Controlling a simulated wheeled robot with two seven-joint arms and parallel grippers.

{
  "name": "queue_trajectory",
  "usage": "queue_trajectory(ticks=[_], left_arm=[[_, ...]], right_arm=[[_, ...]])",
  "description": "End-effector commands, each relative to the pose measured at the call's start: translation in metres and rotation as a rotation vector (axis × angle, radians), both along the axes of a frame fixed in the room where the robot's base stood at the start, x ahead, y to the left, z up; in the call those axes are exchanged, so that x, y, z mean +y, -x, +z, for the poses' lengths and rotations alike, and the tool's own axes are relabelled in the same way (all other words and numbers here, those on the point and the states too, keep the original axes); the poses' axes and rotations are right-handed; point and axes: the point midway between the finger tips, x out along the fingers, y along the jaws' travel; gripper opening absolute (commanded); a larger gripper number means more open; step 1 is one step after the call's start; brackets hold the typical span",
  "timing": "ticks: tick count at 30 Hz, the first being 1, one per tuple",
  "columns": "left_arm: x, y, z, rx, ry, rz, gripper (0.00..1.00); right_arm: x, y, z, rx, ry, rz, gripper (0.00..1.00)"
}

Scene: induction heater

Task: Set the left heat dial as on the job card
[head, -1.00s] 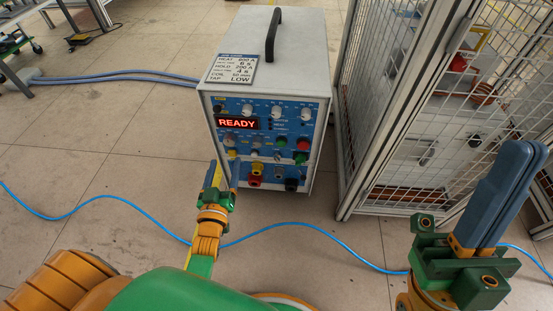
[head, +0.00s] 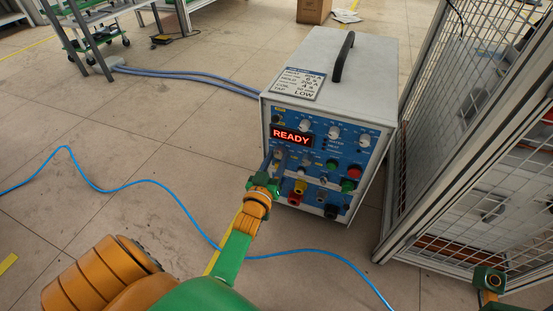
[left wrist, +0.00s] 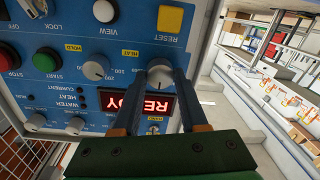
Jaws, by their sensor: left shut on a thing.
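The grey heater unit (head: 352,75) stands on the floor with its blue control panel (head: 322,160) facing me. The red display (head: 291,136) reads READY. My left gripper (head: 275,160) is at the panel's left side, below the display. In the left wrist view the panel appears upside down. There the jaws (left wrist: 165,78) are shut on the grey knob of the heat dial (left wrist: 160,71), beside the yellow HEAT label. The fingers partly cover the display and the dial's scale. The job card (head: 299,83) lies on the unit's top; its bottom line reads LOW, its numbers are hard to read.
A second knob (left wrist: 95,67) with a HOLD label sits beside the gripped one. A wire-mesh cage (head: 455,140) stands close on the right. A blue cable (head: 165,187) crosses the floor. Part of my right arm shows at the bottom right corner.

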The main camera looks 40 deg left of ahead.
Motion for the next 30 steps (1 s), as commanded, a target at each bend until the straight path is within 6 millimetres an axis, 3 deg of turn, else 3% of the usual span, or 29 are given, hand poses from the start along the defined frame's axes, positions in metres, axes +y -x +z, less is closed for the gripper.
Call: queue_trajectory(ticks=[11,30], left_arm=[[-0.0002,0.0003,-0.0004,0.025,-0.096,0.001,0.00],[0.0004,0.0004,-0.0021,0.136,-0.551,0.000,0.00]], right_arm=[[0.0004,-0.0007,0.0019,0.006,0.002,-0.001,0.00],[0.0010,-0.0017,0.0028,0.035,0.009,-0.004,0.00]])
